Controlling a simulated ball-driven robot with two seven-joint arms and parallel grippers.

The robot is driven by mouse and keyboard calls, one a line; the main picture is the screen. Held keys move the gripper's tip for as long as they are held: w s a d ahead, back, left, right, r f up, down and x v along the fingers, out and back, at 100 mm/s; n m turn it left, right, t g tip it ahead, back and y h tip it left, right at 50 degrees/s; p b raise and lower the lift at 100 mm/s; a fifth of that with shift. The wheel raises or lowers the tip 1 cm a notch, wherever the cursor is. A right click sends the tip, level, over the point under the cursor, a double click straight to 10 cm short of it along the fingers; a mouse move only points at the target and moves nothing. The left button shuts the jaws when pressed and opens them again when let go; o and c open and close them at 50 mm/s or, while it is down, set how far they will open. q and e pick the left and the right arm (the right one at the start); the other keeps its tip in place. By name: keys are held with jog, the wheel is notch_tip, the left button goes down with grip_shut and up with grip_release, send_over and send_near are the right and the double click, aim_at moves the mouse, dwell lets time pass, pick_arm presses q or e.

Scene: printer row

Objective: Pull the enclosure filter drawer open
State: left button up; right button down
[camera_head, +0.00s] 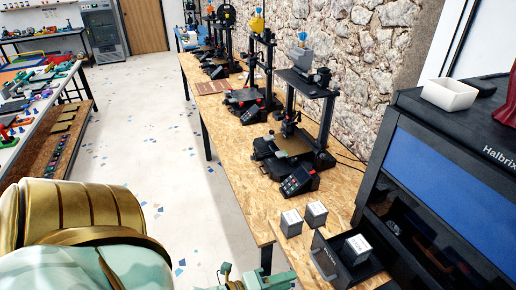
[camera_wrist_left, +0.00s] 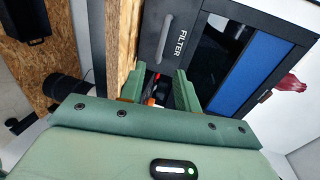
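The enclosure (camera_head: 445,165) stands at the right of the head view, with a blue window. Its filter drawer (camera_head: 324,260) stands out from the lower front, with a grey filter cube (camera_head: 356,247) in it. In the wrist view the drawer front (camera_wrist_left: 174,55) shows a "FILTER" label and a grey bar handle (camera_wrist_left: 166,36). My left gripper (camera_wrist_left: 158,84) has its green fingers apart, with nothing held between them; the handle lies beyond the fingertips, apart from them. In the head view only a small part of the left gripper (camera_head: 243,279) shows at the bottom edge. My right gripper is not in view.
Two more grey cubes (camera_head: 291,222) (camera_head: 316,213) stand on the wooden bench (camera_head: 245,190) left of the drawer. Several printers stand farther along it, the nearest one (camera_head: 290,150) close by. A white bowl (camera_head: 449,94) sits on the enclosure. The floor (camera_head: 150,130) left is clear.

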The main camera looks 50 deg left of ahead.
pick_arm(q)
jog(key=v, duration=0.6)
jog(key=shift+s+b, duration=0.3)
jog(key=shift+a, duration=0.1)
